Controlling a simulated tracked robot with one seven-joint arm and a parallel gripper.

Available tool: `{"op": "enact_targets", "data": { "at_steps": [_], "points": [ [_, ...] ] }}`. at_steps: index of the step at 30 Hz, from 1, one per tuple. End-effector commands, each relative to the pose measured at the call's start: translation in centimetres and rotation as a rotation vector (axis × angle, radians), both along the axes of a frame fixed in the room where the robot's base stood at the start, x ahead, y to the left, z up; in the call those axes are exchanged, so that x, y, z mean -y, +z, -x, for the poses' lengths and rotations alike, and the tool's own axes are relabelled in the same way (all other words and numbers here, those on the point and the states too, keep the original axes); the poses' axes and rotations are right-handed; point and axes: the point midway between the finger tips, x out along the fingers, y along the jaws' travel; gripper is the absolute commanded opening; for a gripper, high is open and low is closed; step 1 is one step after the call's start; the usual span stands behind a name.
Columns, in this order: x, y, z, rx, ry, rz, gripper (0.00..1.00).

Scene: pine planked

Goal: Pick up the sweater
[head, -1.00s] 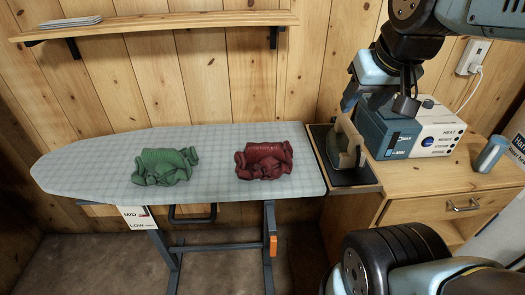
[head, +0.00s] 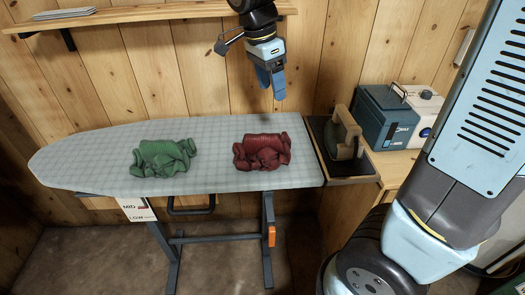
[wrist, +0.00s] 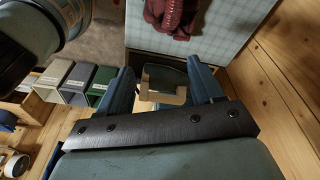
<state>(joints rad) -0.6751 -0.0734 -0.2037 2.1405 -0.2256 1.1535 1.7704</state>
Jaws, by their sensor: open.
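A dark red crumpled garment (head: 262,152) lies on the ironing board (head: 215,130) near its right end. In the wrist view its red cloth (wrist: 174,16) shows a ribbed, knitted texture and is partly cut off at the top. A green crumpled garment (head: 163,158) lies to its left on the board, clear of it; its knit is hard to tell. My gripper (head: 271,91) hangs above and behind the red garment, fingers pointing down, open and empty. In the wrist view, its two fingers (wrist: 160,70) are well apart.
An iron (head: 343,140) stands on a dark rest at the board's right end; its pale handle shows between my fingers in the wrist view. A blue-and-white box unit (head: 388,115) stands farther right. A wall shelf (head: 150,18) is behind my gripper. Several bins (wrist: 75,82) stand below.

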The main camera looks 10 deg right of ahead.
Motion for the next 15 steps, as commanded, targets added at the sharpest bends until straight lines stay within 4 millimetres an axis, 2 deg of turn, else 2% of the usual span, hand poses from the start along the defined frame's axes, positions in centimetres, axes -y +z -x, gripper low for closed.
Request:
{"op": "enact_targets", "data": {
  "at_steps": [1,6,10,15],
  "points": [
    [-1.6,-0.8,-0.5,-0.001,-0.054,0.031,0.66],
    [-5.2,-2.6,-1.7,0.034,-0.241,0.122,0.66],
    [-7.0,-3.4,-2.0,0.066,-0.326,0.165,0.66],
    [-7.5,-4.3,-2.2,0.084,-0.373,0.187,0.66]
  ]
}}
